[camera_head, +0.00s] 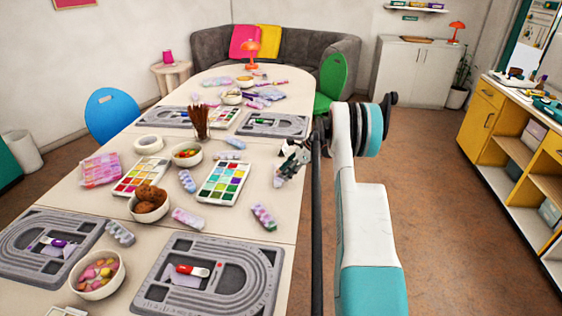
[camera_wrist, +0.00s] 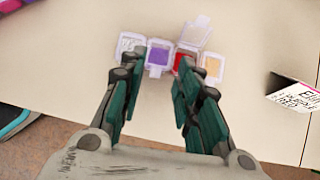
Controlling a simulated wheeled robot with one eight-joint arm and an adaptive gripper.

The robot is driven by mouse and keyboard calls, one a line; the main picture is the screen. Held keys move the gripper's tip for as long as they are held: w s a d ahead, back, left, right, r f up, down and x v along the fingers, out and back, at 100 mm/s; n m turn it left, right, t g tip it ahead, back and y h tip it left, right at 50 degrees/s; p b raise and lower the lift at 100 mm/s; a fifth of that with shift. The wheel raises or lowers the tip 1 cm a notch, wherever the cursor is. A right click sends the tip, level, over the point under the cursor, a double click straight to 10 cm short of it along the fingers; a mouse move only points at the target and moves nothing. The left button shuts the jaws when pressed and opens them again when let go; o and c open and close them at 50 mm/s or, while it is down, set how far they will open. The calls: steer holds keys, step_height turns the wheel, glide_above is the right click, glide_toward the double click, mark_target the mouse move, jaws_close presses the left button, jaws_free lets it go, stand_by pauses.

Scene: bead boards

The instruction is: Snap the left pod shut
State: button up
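In the wrist view, a short row of small pods lies on the table past my fingertips. From left to right there is a pale, clear pod (camera_wrist: 130,46), a purple pod (camera_wrist: 158,56), a red pod (camera_wrist: 183,62) and an orange-yellow pod (camera_wrist: 211,67). The right finger partly covers the red pod. In the head view my gripper (camera_head: 284,177) is over the table's right edge area.
A printed card (camera_wrist: 294,98) stands right of the pods. In the head view, paint palettes (camera_head: 222,183), a bowl of brown balls (camera_head: 149,203), a candy bowl (camera_head: 97,275) and grey bead boards (camera_head: 207,277) fill the table's left and front. Floor lies beyond its right edge.

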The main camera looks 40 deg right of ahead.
steer(key=shift+w+a+r+g+h+p, duration=0.3)
steer(key=shift+r+g+h+p, duration=0.15)
steer(key=shift+g+h, duration=0.15)
steer(key=shift+w+a+r+g+h+p, duration=0.25)
steer(key=shift+r+g+h+p, duration=0.15)
steer(key=shift+g+h, duration=0.15)
steer(key=g+h, duration=0.1)
steer(key=w+a+r+g+h, duration=0.1)
steer(key=g, duration=0.1)
steer(key=shift+h, duration=0.35)
step_height(320, 180, up, 14)
steer(key=p, duration=0.5)
steer(key=s+a+r+n+t, duration=0.1)
steer(key=a+r+n, duration=0.5)
steer(key=a+r, duration=0.6)
steer(key=shift+a+t+b, duration=0.35)
steer(key=shift+a+b, duration=0.05)
